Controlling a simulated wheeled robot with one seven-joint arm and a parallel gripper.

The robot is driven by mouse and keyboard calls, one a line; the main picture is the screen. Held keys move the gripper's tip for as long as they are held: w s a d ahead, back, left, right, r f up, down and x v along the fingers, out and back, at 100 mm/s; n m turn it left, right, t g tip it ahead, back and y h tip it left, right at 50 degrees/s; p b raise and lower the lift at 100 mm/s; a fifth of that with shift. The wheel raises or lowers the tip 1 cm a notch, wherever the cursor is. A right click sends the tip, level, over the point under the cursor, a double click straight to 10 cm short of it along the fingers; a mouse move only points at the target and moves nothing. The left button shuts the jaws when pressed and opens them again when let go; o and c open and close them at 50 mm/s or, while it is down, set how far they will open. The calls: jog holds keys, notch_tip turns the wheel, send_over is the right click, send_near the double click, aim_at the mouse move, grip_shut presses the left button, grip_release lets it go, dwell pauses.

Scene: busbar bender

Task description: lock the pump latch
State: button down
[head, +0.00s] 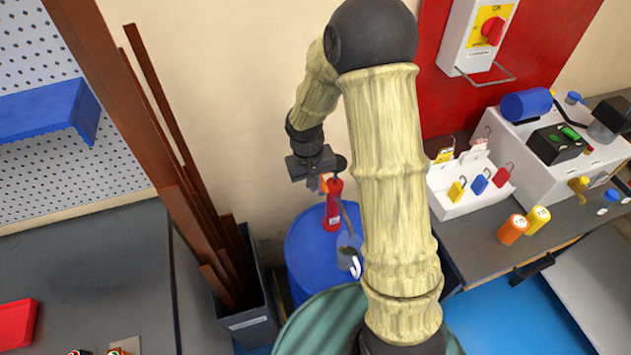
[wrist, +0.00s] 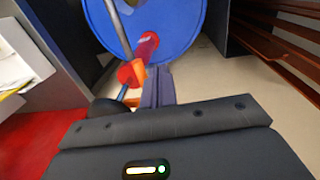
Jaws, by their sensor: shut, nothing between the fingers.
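A blue drum (head: 303,255) stands below my gripper, and its round top also shows in the wrist view (wrist: 185,28). A red pump body (head: 333,212) rises from the drum; in the wrist view it is a red tube (wrist: 147,46). An orange part (wrist: 131,73), which may be the latch, sits at its near end, beside a grey metal rod (wrist: 120,30). My gripper (wrist: 158,84) is shut and empty, its fingers just right of the orange part. I cannot tell whether they touch it. In the head view my gripper (head: 312,180) partly hides the pump top.
A dark bin (head: 247,325) of tall brown bars (head: 160,130) stands left of the drum. A white holder (head: 460,205) with padlocks sits on the bench to the right. An orange cylinder (head: 512,229) stands there too. My arm covers the middle of the head view.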

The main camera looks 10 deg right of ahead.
jog(key=a+r, duration=0.3)
jog(key=r, duration=0.9)
jog(key=shift+a, duration=0.2)
jog(key=shift+s+r, duration=0.1)
jog(key=shift+s, duration=0.05)
jog(key=s+d+t, duration=0.1)
jog(key=s+d, duration=0.1)
jog(key=s, duration=0.4)
jog(key=s+d+f+t+y, duration=0.1)
jog(key=s+d, duration=0.2)
jog(key=s, duration=0.4)
jog(key=shift+d+m, duration=0.25)
jog(key=shift+m, duration=0.15)
jog(key=shift+s, duration=0.25)
jog(key=shift+w, duration=0.1)
